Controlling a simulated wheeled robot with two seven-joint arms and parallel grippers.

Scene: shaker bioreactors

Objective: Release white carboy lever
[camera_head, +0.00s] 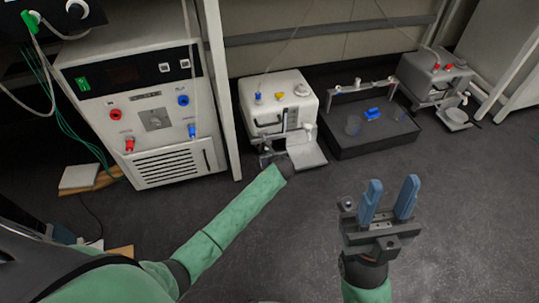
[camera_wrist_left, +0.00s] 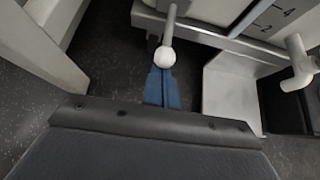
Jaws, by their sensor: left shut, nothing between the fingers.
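The white carboy (camera_head: 275,98) stands on the floor with a blue, a yellow and a white cap on top and a white drip tray (camera_head: 306,156) in front. In the left wrist view a lever (camera_wrist_left: 166,56), a grey rod with a white ball end, sticks out from the carboy's front. My left gripper (camera_head: 266,157) is at the carboy's front lower left. Its blue fingers (camera_wrist_left: 162,78) are shut and empty, just below the ball in that view; contact cannot be told. My right gripper (camera_head: 392,184) is open and empty, fingers pointing up.
A large white unit (camera_head: 140,110) with red and blue fittings stands left, beyond an upright white post (camera_head: 218,90). A black platform (camera_head: 372,142) with a blue item is right of the carboy. A second carboy (camera_head: 432,73) stands further right. The front floor is clear.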

